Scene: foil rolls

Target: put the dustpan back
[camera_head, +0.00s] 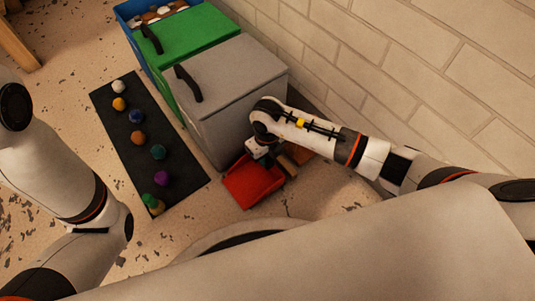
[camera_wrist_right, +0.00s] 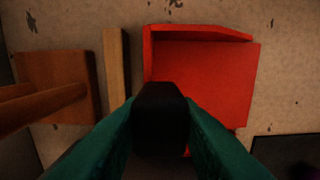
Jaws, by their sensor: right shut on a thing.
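The red dustpan (camera_head: 251,184) is at the front of the grey bin, below my right gripper (camera_head: 262,152). In the right wrist view the red pan (camera_wrist_right: 205,75) fills the middle right, and its dark handle (camera_wrist_right: 160,110) points toward me. My right gripper (camera_wrist_right: 160,140) is shut on that handle, with teal fingers on both sides. The pan looks at or close to the floor; I cannot tell if it touches. My left arm shows at the left of the head view, but its gripper is out of view.
A grey bin (camera_head: 228,82), a green bin (camera_head: 186,30) and a blue box (camera_head: 128,12) stand along the brick wall. Wooden pieces (camera_wrist_right: 60,85) lie beside the dustpan. A dark mat (camera_head: 112,105) with several coloured round items lies left of the bins.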

